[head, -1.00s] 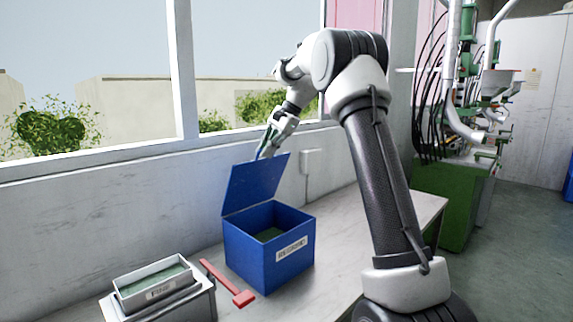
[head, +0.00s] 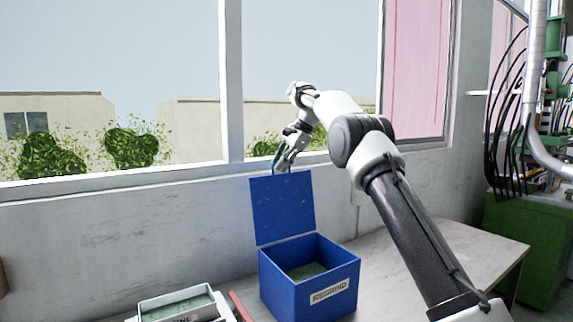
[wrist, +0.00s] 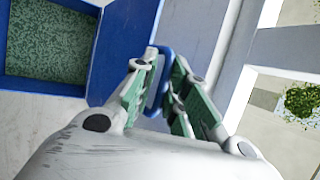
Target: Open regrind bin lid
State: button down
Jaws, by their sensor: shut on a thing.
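The blue regrind bin (head: 292,298) stands on the bench with a white REGRIND label on its front. Its blue lid (head: 282,208) stands raised, near upright, at the bin's back left edge. Green granules (head: 306,271) lie inside; they also show in the wrist view (wrist: 48,45). My gripper (head: 283,168) is at the top edge of the lid. In the wrist view my gripper (wrist: 160,82) is shut on a blue piece of the lid (wrist: 161,86), between its green-padded fingers. The fingers hide part of that piece.
A pale tray (head: 180,306) with green contents stands left of the bin, with a red tool (head: 240,306) between them. The window wall (head: 130,225) is close behind the lid. Bare bench (head: 455,240) lies right of the bin.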

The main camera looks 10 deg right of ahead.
jog(key=shift+w+a+f, duration=0.1)
jog(key=shift+f, duration=0.2)
jog(key=c, duration=1.6)
grip_release()
jog(key=shift+o, duration=0.2)
jog(key=v, duration=0.7)
jog(key=shift+r, duration=0.25)
